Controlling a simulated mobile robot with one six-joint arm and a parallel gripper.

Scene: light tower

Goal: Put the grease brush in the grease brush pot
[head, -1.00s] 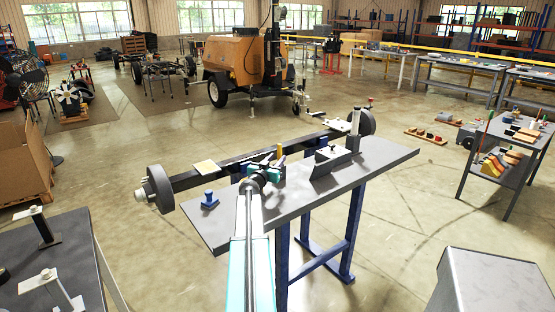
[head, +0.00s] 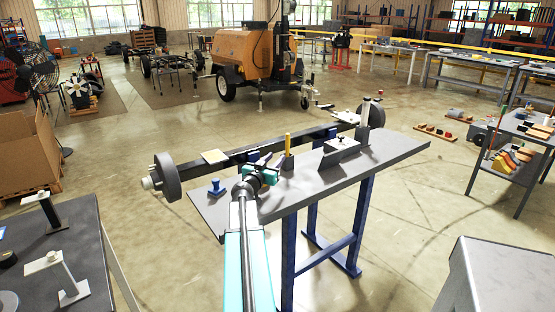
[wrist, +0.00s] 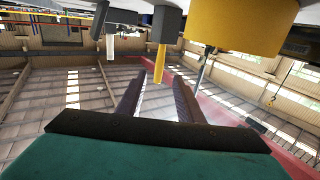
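The grease brush (head: 287,143) shows as a yellow handle standing upright, its lower end inside the dark grease brush pot (head: 287,163) on the grey bench; its bristles are hidden. The wrist view is upside down: there the yellow brush handle (wrist: 160,62) hangs down from the dark pot (wrist: 171,24). My gripper (wrist: 158,85) is open, with its two dark fingers well apart and nothing held between them. The handle is beyond the fingertips, in line with the gap. In the head view my gripper (head: 273,170) is just left of the pot, apart from the handle.
On the bench (head: 225,205) stand a blue part (head: 216,188) at left and a grey fixture (head: 340,150) at right. An axle beam with a wheel (head: 166,177) runs behind.

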